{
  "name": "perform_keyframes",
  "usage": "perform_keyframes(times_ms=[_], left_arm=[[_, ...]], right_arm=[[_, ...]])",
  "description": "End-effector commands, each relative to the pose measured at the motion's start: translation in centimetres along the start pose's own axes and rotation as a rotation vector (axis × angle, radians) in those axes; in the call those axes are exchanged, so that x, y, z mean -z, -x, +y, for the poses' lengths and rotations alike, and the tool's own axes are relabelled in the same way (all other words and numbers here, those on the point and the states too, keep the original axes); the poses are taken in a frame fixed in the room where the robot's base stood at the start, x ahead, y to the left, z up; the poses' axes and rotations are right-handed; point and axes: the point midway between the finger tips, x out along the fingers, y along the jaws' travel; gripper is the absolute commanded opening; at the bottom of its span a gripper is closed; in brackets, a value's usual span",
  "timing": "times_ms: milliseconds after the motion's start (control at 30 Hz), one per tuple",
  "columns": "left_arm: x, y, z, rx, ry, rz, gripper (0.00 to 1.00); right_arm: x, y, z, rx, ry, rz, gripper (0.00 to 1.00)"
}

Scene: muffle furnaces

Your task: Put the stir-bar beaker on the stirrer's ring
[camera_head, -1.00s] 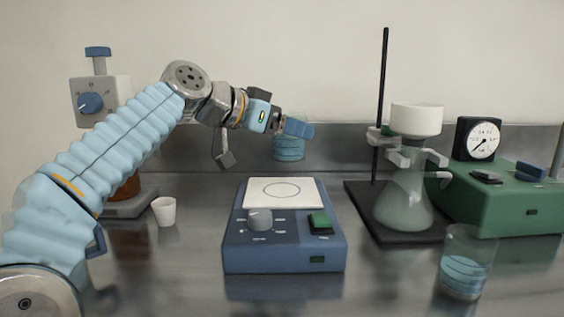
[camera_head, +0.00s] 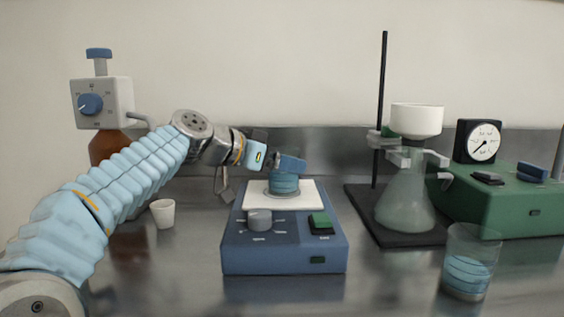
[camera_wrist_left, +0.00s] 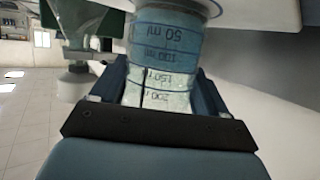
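A beaker of blue liquid (camera_head: 284,184) is at the white top plate of the blue stirrer (camera_head: 284,243), over its drawn ring. My left gripper (camera_head: 289,164) is around the beaker's upper part from the left. In the left wrist view the beaker (camera_wrist_left: 165,55), with its volume marks, sits between the two blue fingers, and the gripper (camera_wrist_left: 160,85) looks shut on it. The beaker looks upright; whether its base touches the plate I cannot tell. A stir bar is not visible. My right gripper is not in view.
A second beaker with blue liquid (camera_head: 468,262) stands at the front right. A filter flask (camera_head: 404,195) with a white funnel stands on a black base, beside a green gauge box (camera_head: 510,200). A small white cup (camera_head: 163,213) and a brown dispenser bottle (camera_head: 108,146) are left.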

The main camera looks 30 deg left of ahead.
Motion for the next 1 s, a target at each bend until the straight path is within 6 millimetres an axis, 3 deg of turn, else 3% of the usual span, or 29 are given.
perform_keyframes(times_ms=[33,167,467,567,1000], left_arm=[[-0.1,0.0,0.0,0.000,0.000,-0.001,0.81],[0.0,0.0,0.0,0.000,0.000,-0.001,1.00],[0.5,0.2,0.0,0.000,0.000,-0.001,1.00],[0.2,1.5,0.0,0.003,-0.002,0.001,1.00],[0.3,10.8,0.0,0.001,-0.001,0.001,1.00]], right_arm=[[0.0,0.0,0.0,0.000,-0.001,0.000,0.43],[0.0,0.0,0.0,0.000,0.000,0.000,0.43],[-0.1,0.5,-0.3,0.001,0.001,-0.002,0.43],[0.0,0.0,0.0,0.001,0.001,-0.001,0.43],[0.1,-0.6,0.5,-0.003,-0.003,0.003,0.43]])
